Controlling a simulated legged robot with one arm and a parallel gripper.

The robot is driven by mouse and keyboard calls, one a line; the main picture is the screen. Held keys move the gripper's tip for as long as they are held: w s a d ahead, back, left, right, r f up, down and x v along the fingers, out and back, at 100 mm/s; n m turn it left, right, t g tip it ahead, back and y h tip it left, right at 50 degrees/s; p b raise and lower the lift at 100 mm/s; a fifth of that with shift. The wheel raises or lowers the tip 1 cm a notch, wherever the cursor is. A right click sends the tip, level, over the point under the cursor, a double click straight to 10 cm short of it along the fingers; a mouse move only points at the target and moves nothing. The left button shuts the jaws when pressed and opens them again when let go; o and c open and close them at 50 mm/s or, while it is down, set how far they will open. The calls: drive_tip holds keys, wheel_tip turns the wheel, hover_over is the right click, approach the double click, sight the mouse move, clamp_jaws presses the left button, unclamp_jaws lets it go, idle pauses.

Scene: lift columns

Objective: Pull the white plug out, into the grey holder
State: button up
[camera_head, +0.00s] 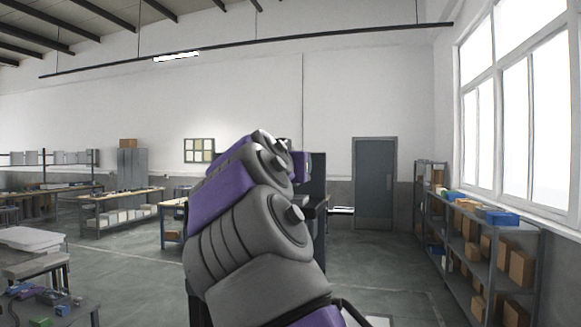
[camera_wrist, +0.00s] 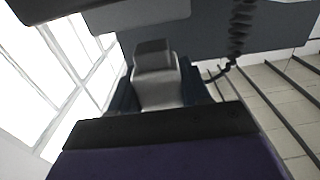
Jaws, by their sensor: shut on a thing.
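In the wrist view my gripper (camera_wrist: 148,72) is shut on the white plug (camera_wrist: 160,93), a pale block with a greyer upper part. Dark blue parts flank the plug on both sides; I cannot tell whether it still sits in a socket. A dark coiled cable (camera_wrist: 240,30) hangs to the right of it. A grey panel lies behind. I cannot make out the grey holder with certainty. In the head view my own arm hides the gripper and plug.
A dark upright column (camera_head: 317,190) stands just behind my arm in the head view. A shelf rack (camera_head: 490,245) with boxes runs along the right wall. Workbenches (camera_head: 120,200) stand at the left. Floor is open on both sides of my arm.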

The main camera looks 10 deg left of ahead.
drive_tip(key=shift+f+b, duration=1.5)
drive_tip(key=shift+f, duration=0.1)
idle(0.4)
drive_tip(key=o, duration=1.6)
drive_tip(key=shift+r, duration=0.1)
drive_tip(key=shift+r+p, duration=3.45)
drive_tip(key=shift+r, duration=0.05)
